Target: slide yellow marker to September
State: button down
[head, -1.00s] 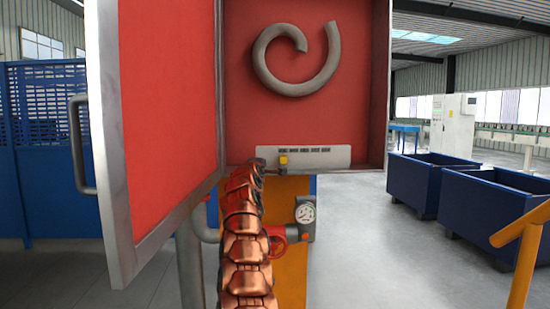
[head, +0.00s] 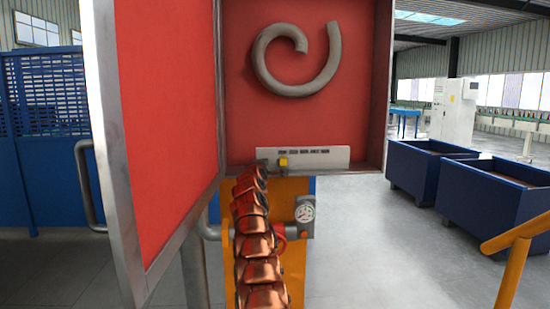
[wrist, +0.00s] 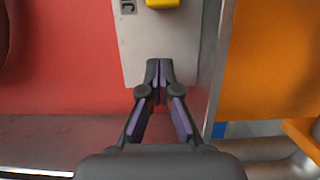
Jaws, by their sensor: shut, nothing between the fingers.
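The yellow marker (head: 283,162) is a small block on a pale label strip (head: 335,157) along the bottom of the red cabinet. It stands near the strip's left part, below a row of several dark labels too small to read. In the wrist view the marker (wrist: 162,3) is cut by the top edge, and the strip (wrist: 140,45) runs down to the fingers. My gripper (wrist: 159,66) is shut and empty, its tips over the strip's end, apart from the marker. In the head view my gripper (head: 262,164) is just left of the marker, partly hidden by my copper arm.
The cabinet's red door (head: 165,130) stands open on the left. A grey curled pipe (head: 297,90) is on the cabinet's back. A pressure gauge (head: 305,211) and an orange post (head: 293,245) are below. Blue bins (head: 500,205) and a yellow rail (head: 515,255) stand right.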

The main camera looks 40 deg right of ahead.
aim_at(276, 161)
jog(key=shift+w+d+p, duration=0.35)
jog(key=shift+d+p, duration=0.2)
jog(key=shift+p, duration=0.85)
jog(key=shift+s+d+f+b, duration=0.1)
jog(key=shift+s+d+b, duration=0.35)
jog(key=shift+s+d, duration=0.8)
jog(key=shift+d, duration=0.3)
